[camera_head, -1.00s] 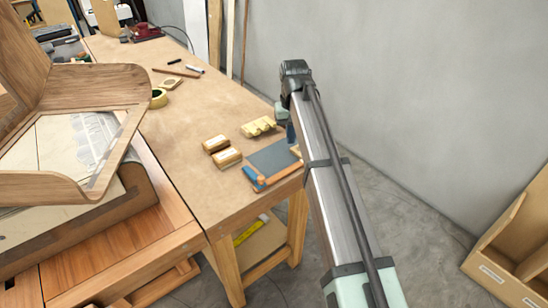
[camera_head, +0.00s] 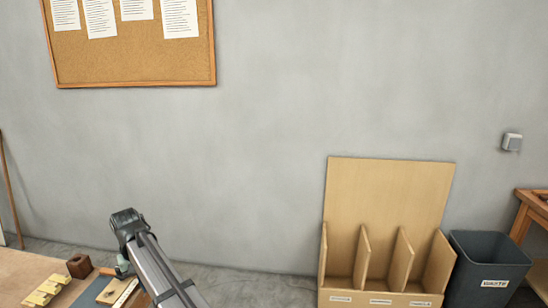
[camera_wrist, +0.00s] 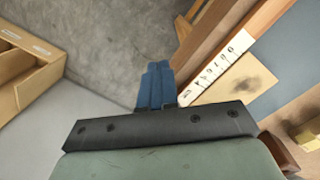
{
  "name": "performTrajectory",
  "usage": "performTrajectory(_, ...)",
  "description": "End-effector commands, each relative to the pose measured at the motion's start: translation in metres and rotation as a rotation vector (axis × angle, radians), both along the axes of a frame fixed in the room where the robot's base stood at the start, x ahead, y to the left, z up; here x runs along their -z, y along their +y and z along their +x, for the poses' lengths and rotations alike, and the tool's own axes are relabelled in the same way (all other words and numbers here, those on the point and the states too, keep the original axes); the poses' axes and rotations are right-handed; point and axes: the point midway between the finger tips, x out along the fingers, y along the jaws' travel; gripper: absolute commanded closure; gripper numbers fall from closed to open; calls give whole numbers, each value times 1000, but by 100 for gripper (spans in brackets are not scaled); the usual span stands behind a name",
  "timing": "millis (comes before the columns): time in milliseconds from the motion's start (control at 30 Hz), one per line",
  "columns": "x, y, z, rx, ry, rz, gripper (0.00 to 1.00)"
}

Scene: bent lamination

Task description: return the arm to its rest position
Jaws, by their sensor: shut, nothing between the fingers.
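My arm (camera_head: 158,270) reaches up from the bottom of the head view, at the near right corner of the workbench (camera_head: 22,268). In the head view my gripper's fingers are hidden behind the arm. In the wrist view my gripper (camera_wrist: 155,72) shows two blue fingers closed together with nothing between them. The fingers show beside the workbench edge (camera_wrist: 222,38), over grey floor in the picture. I cannot tell the height above the floor.
Yellow blocks (camera_head: 45,290) and a dark brown block (camera_head: 79,266) sit on the bench. A divided wooden rack (camera_head: 388,205) and a grey waste bin (camera_head: 488,268) stand by the wall. A corkboard (camera_head: 130,42) hangs above. A marked white strip (camera_wrist: 222,62) lies along the bench edge.

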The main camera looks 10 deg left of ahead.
Motion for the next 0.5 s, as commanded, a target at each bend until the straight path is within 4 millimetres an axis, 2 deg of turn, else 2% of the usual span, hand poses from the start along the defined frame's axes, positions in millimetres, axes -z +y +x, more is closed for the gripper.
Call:
performTrajectory(33,24,-21,7,22,11,-12,100)
performTrajectory(233,103,-90,32,91,47,-45,100)
performTrajectory(500,204,-193,45,189,100,-85,100)
